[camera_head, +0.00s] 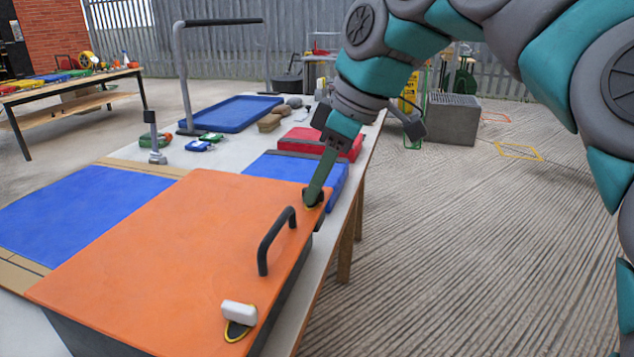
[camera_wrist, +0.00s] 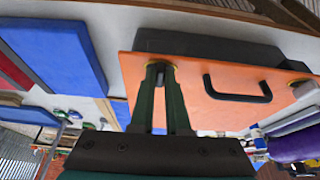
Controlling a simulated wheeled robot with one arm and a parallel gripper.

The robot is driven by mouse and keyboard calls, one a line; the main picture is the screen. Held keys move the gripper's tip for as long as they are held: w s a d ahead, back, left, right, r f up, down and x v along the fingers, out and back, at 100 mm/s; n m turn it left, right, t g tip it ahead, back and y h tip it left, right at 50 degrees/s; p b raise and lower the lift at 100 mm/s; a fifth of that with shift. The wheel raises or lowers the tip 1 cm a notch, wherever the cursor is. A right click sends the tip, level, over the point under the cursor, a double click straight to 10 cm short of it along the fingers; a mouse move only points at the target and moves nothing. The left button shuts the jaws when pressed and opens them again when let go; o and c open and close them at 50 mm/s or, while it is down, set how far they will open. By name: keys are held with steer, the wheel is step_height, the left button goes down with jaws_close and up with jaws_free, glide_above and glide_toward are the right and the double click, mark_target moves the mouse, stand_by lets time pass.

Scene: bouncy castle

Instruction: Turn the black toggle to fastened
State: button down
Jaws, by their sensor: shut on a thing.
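An orange panel (camera_head: 160,230) lies flat on a dark box, with a black bar handle (camera_head: 276,238) near its right edge. My gripper (camera_head: 313,190) reaches down to the panel's far right corner. Its fingers are shut on the black toggle (camera_head: 309,203), which is mostly hidden by them. In the wrist view the two fingertips (camera_wrist: 162,69) close around the toggle, with bits of its yellow-edged base showing beside them. The handle (camera_wrist: 237,90) shows to their right. Whether the toggle sits at fastened cannot be told.
A white toggle (camera_head: 239,312) on a black and yellow base sits at the panel's near right corner. Blue (camera_head: 295,172) and red (camera_head: 322,142) blocks lie beyond the panel. A blue tray (camera_head: 232,113) and a grey post stand further back. Open floor lies right of the table.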

steer(key=c, duration=0.9)
jaws_free()
steer(key=shift+r, duration=0.1)
